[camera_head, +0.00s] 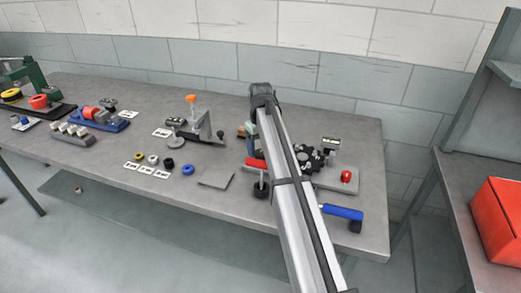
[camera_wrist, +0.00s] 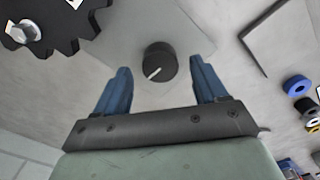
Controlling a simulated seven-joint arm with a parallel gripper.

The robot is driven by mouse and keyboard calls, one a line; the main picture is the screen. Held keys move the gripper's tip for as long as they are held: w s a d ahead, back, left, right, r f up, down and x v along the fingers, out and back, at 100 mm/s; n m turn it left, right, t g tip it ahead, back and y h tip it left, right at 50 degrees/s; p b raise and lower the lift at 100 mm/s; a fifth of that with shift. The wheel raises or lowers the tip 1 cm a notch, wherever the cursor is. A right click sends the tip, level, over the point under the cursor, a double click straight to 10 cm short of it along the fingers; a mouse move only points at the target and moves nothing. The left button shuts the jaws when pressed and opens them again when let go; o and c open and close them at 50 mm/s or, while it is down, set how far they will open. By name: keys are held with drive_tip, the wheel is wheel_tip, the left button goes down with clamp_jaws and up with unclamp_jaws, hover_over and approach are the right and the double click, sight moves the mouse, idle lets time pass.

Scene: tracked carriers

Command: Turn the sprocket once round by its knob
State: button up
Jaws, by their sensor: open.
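The black toothed sprocket (camera_wrist: 58,18) is cut off at the upper left of the wrist view, with a silver bolt (camera_wrist: 22,33) at its centre; it also shows right of my arm in the head view (camera_head: 311,160). A round black knob (camera_wrist: 160,54) with a white line on top sits on a grey plate, apart from the sprocket's teeth in this view. My gripper (camera_wrist: 160,68) is open, its blue fingers on either side of the knob with gaps. I cannot tell how the knob joins the sprocket. In the head view my arm hides much of this area.
A red button (camera_head: 346,175) stands right of the sprocket. A blue-handled tool (camera_head: 342,212) lies near the front edge. A flat grey plate (camera_head: 216,179) and a blue ring (camera_head: 187,170) lie to the left. Several fixtures stand further left.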

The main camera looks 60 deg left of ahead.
sight(261, 153)
wheel_tip(261, 153, up, 12)
drive_tip(key=shift+r, duration=0.15)
idle(0.3)
idle(0.4)
